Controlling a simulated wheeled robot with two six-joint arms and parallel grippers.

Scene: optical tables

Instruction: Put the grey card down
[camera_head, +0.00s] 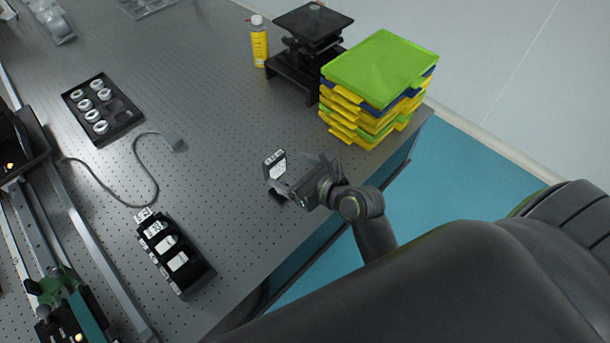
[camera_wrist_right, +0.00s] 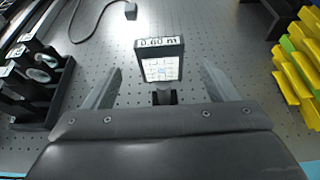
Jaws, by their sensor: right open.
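The grey card (camera_head: 274,165) is a small dark-edged plate with a pale printed face. In the right wrist view the card (camera_wrist_right: 161,66) has a "0.60 m" label on its top edge and stands upright above a small black foot (camera_wrist_right: 163,97). My right gripper (camera_head: 287,183) is at the card, near the table's front edge. In the wrist view its two fingers (camera_wrist_right: 160,86) are spread wide, one on each side of the card, with gaps between. The card's lower part is partly hidden by the gripper in the head view. My left gripper is not in view.
A black slotted holder (camera_head: 176,256) with several cards stands to the left. A cable with a grey plug (camera_head: 176,143) lies behind it. Stacked green, yellow and blue trays (camera_head: 380,70), a yellow bottle (camera_head: 259,43) and a black stand (camera_head: 305,50) are at the upper right.

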